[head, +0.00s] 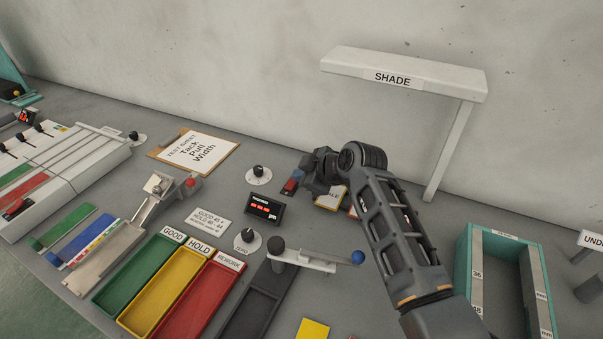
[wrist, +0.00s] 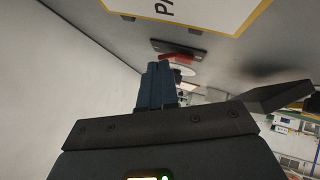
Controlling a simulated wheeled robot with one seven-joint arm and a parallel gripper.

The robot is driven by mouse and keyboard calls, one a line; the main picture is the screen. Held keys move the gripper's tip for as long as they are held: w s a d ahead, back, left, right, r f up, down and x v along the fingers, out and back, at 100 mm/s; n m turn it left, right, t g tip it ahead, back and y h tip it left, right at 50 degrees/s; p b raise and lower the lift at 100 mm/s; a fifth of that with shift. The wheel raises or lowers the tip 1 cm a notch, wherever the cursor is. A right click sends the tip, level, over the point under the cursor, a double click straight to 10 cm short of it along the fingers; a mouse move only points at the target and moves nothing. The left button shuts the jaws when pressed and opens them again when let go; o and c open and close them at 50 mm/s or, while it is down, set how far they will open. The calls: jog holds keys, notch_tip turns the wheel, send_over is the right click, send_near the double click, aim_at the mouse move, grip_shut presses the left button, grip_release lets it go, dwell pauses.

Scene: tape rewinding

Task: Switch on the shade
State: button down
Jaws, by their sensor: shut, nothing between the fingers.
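The shade (head: 405,75) is a white slab labelled SHADE on a white post at the back right. A red switch (head: 290,186) on a dark plate sits on the bench to the left of the post. It also shows in the wrist view (wrist: 178,57), just beyond the fingertips. My gripper (head: 298,175) is shut and empty, with its bluish fingers beside the red switch. Whether the fingertips touch the switch cannot be told. My arm hides part of the bench right of the switch.
Knobs (head: 258,174) and a small display (head: 263,208) stand left of the gripper. A lever with a blue ball (head: 358,257) is in front. A yellow-edged card (head: 332,197) lies partly behind my arm. A teal-edged box (head: 466,262) stands at right.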

dwell(0.3)
jog(key=shift+w+d+f+g+b, duration=0.15)
jog(key=shift+w+f+g+b, duration=0.3)
jog(key=shift+b, duration=0.6)
jog(key=shift+s+m, duration=0.1)
jog(key=shift+m, duration=0.2)
jog(key=shift+s+r, duration=0.1)
jog(key=shift+s, duration=0.1)
